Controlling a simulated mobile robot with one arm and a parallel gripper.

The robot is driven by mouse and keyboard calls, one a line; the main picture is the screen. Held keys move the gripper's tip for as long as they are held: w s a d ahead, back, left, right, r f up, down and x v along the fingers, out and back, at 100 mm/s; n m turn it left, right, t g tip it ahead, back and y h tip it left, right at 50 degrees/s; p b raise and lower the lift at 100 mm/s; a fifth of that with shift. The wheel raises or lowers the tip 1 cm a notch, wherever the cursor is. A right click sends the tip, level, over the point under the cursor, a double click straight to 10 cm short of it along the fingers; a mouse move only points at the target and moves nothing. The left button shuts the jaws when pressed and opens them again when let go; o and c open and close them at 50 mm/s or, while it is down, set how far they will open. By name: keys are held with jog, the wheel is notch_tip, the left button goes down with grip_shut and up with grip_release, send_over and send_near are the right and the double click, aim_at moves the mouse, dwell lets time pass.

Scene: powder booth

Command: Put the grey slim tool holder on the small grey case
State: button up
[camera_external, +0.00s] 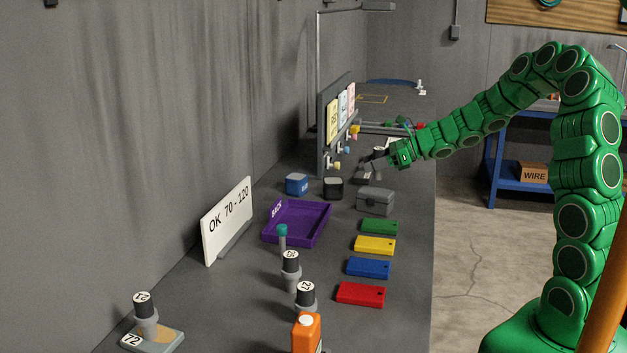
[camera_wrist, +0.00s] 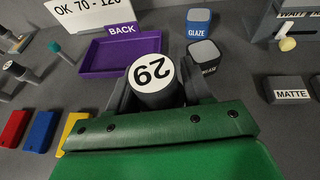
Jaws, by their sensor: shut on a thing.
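My gripper (camera_external: 374,165) is shut on the grey slim tool holder, whose dark round top with a white numbered disc (camera_wrist: 153,73) shows between the fingers in the wrist view. In the external view the holder (camera_external: 378,151) is small and partly hidden at the gripper. The small grey case (camera_external: 375,201) stands on the bench, nearer the camera than my gripper and apart from it. I cannot make out the case in the wrist view, where the gripper body covers much of the bench.
A purple tray (camera_external: 297,223), a blue block (camera_external: 297,184) and a black block (camera_external: 333,188) stand left of the case. Green (camera_external: 380,226), yellow, blue and red plates lie in front of it. A dark panel (camera_external: 323,135) with cards stands behind. Several other holders stand nearer the camera.

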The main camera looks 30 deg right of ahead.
jog(key=shift+w+f, duration=0.35)
jog(key=shift+f, duration=1.5)
jog(key=shift+f, duration=0.1)
jog(key=o, duration=1.3)
jog(key=shift+o, duration=0.2)
